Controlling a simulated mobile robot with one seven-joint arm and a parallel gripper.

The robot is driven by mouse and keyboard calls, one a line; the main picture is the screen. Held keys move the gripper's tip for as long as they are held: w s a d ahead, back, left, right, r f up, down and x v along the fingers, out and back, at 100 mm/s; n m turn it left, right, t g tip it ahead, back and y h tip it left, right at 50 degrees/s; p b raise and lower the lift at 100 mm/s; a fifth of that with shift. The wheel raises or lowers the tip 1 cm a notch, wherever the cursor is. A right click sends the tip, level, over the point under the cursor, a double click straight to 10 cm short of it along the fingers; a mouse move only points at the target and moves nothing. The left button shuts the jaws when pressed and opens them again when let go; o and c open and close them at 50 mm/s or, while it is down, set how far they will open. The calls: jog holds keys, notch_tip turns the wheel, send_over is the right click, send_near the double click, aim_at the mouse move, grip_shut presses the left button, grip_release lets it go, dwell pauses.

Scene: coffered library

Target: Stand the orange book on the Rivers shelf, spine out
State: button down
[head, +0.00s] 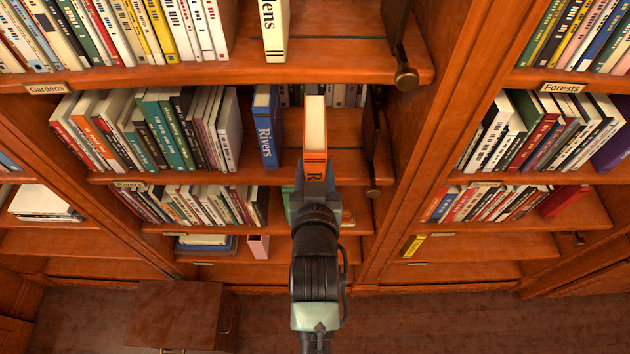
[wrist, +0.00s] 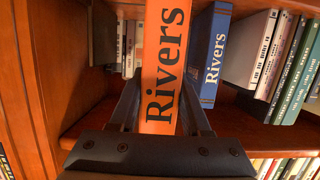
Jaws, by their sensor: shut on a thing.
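The orange book (head: 315,130) is upright in my gripper (head: 314,174), its lettered spine facing out toward me. In the wrist view the orange book (wrist: 163,65) reads "Rivers", and my gripper (wrist: 160,112) is shut on its lower part. The Rivers shelf (head: 350,165) is the board above the small Rivers label (head: 130,186). The orange book is at this shelf's opening, in the gap right of a blue Rivers book (head: 265,125) in the head view. I cannot tell whether its base touches the board. The blue book (wrist: 210,55) stands apart from it.
A row of books (head: 150,125) fills the shelf's left part. A dark bracket with a knob (head: 374,190) bounds the gap on the right. The shelf above (head: 330,75) overhangs. Pale books (wrist: 125,45) stand behind. A wooden box (head: 175,310) is on the floor.

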jog(key=w+b, duration=0.4)
jog(key=w, duration=0.5)
jog(key=shift+w, duration=0.25)
jog(key=shift+f+b, duration=0.35)
dwell(0.4)
jog(key=shift+c, duration=1.4)
grip_release()
jog(key=shift+f, duration=0.1)
